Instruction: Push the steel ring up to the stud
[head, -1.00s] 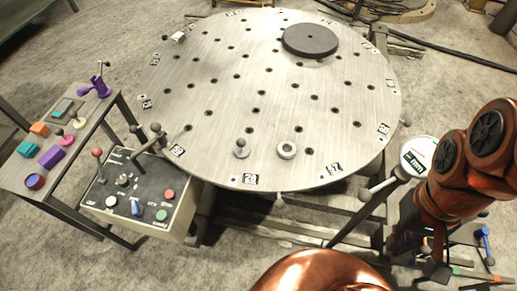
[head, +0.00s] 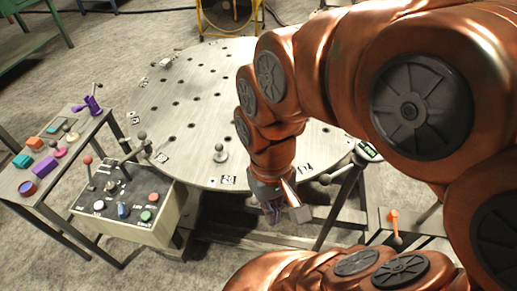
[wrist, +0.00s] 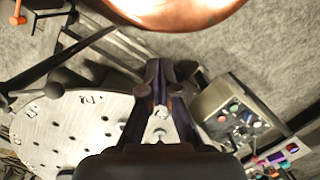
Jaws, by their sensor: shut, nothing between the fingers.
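The stud (head: 220,154), a small upright post with a round knob, stands near the front edge of the round steel plate (head: 190,120) in the head view. The steel ring is hidden behind my arm in the head view. My gripper (head: 283,207) points down at the plate's front right edge, to the right of the stud. In the wrist view my gripper (wrist: 161,90) is shut and empty. A small pale shape shows between the finger links there; I cannot tell if it is the ring or the stud.
A control box (head: 135,205) with knobs and a lever stands at the plate's front left. A side table (head: 50,165) with coloured parts is further left. A dark bar with a ball end (head: 325,179) juts near the gripper's right.

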